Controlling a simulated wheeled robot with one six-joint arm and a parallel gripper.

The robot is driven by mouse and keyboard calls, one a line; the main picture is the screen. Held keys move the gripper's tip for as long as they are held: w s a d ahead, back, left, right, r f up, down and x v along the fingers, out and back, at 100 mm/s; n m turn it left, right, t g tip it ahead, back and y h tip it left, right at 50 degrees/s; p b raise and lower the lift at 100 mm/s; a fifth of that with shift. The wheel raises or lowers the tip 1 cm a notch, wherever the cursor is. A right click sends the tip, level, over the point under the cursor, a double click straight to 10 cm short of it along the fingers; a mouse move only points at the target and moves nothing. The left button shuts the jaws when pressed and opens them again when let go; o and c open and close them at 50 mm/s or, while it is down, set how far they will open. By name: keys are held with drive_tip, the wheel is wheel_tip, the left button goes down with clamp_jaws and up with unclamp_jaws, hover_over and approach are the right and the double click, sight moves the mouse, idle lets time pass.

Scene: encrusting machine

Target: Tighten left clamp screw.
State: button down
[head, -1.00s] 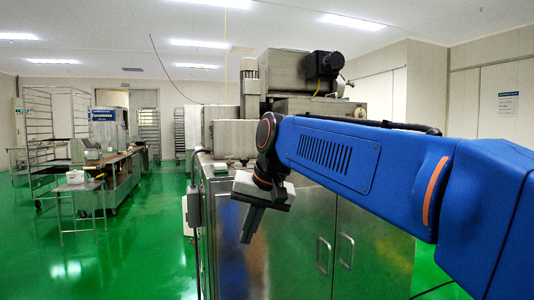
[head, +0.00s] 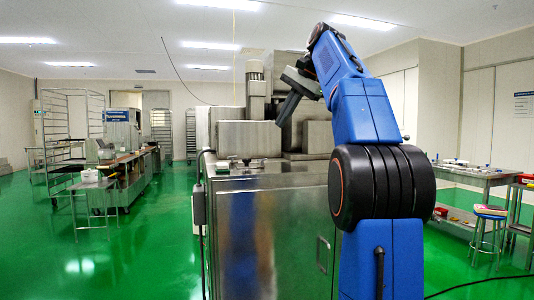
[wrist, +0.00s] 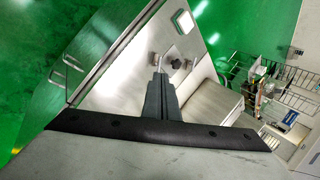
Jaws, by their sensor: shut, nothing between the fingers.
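A dark knob (wrist: 176,64), which looks like a clamp screw, sits on the machine's steel top in the wrist view, just right of my fingertips. I cannot tell if it is the left one.
Steel housings (head: 246,138) rise from the back of the cabinet (head: 255,225). A square pale plate (wrist: 185,22) lies near the top's edge in the wrist view. A rack (head: 68,125) and work table (head: 125,170) stand at left. Green floor is open at left.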

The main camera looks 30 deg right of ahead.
approach(262, 163)
drive_tip(key=x, duration=0.2)
drive_tip(key=a+x, duration=0.1)
drive_tip(key=x, duration=0.2)
drive_tip(key=shift+w+a, duration=0.15)
drive_tip(key=shift+a, duration=0.05)
drive_tip(key=shift+a+m+h, duration=0.3)
drive_tip(key=shift+m+h, duration=0.3)
drive_tip(key=shift+m, duration=0.6)
drive_tip(key=shift+w+a+m+t+h, duration=0.15)
drive_tip(key=shift+m+h, duration=0.2)
drive_tip(key=shift+m, duration=0.25)
drive_tip(key=shift+w+a+m+t+h, duration=0.1)
drive_tip(key=shift+a+m+t+h, duration=0.1)
drive_tip(key=shift+m+h, duration=0.3)
drive_tip(key=m, duration=0.1)
drive_tip(key=m+h, duration=0.1)
drive_tip(key=m, duration=0.1)
drive_tip(key=m+h, duration=0.1)
drive_tip(key=shift+w+a, duration=0.3)
drive_tip(key=shift+w, duration=0.1)
drive_tip(key=m+g+h, duration=0.1)
drive_tip(key=m, duration=0.1)
drive_tip(key=w+m+g+h, duration=0.1)
drive_tip(key=m, duration=0.2)
drive_tip(key=shift+a+h, duration=0.15)
drive_tip(key=shift+h, duration=0.1)
drive_tip(key=shift+w, duration=0.35)
drive_tip(key=shift+d, duration=0.2)
idle(0.8)
